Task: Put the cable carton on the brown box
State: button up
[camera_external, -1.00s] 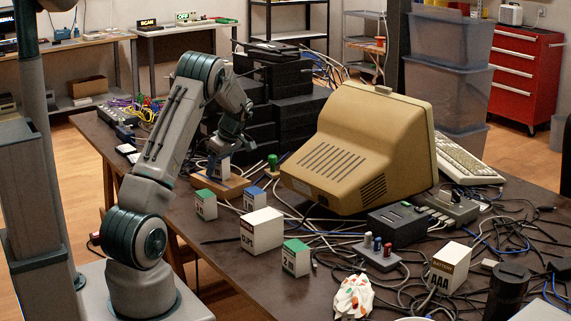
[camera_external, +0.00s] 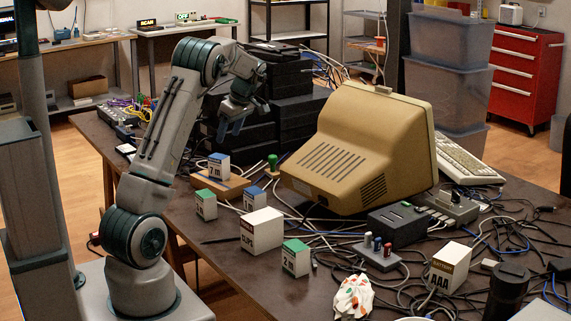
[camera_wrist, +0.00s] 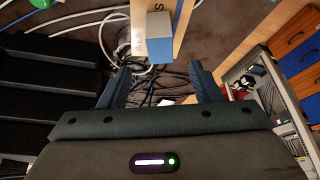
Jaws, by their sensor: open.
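A small white cable carton with a blue top (camera_external: 219,167), marked 7 m, stands upright on a low, flat, light-brown wooden box (camera_external: 237,184). In the wrist view the carton's blue top (camera_wrist: 160,49) is beyond my fingertips, and the brown box (camera_wrist: 184,22) runs beneath it. My gripper (camera_external: 230,127) is above the carton, apart from it. Its two fingers (camera_wrist: 163,80) are spread wide with nothing between them.
Green-topped cartons (camera_external: 205,204) (camera_external: 295,257), another blue-topped carton (camera_external: 254,197) and a larger white box (camera_external: 262,231) stand nearby. Black stacked equipment (camera_external: 292,115) is behind my gripper. A beige monitor (camera_external: 350,150) and loose cables crowd the right.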

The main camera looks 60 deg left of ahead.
jog(key=s+d+r+m+t+h, duration=0.15)
jog(key=d+m, duration=0.25)
jog(key=d, duration=0.4)
jog(key=s+d+r+m, duration=0.2)
jog(key=s+d+m, duration=0.1)
jog(key=d, duration=0.4)
jog(key=s+d+r+m+t+h, duration=0.15)
jog(key=d+m, duration=0.25)
jog(key=d, duration=0.4)
jog(key=s+d+f+m+t, duration=0.1)
jog(key=s+d+f+m, duration=0.2)
jog(key=s+d+m, duration=0.8)
jog(key=s+d, duration=0.4)
jog(key=shift+s+d+f+h, duration=0.15)
jog(key=shift+d+f+h, duration=0.1)
jog(key=shift+f+h, duration=0.15)
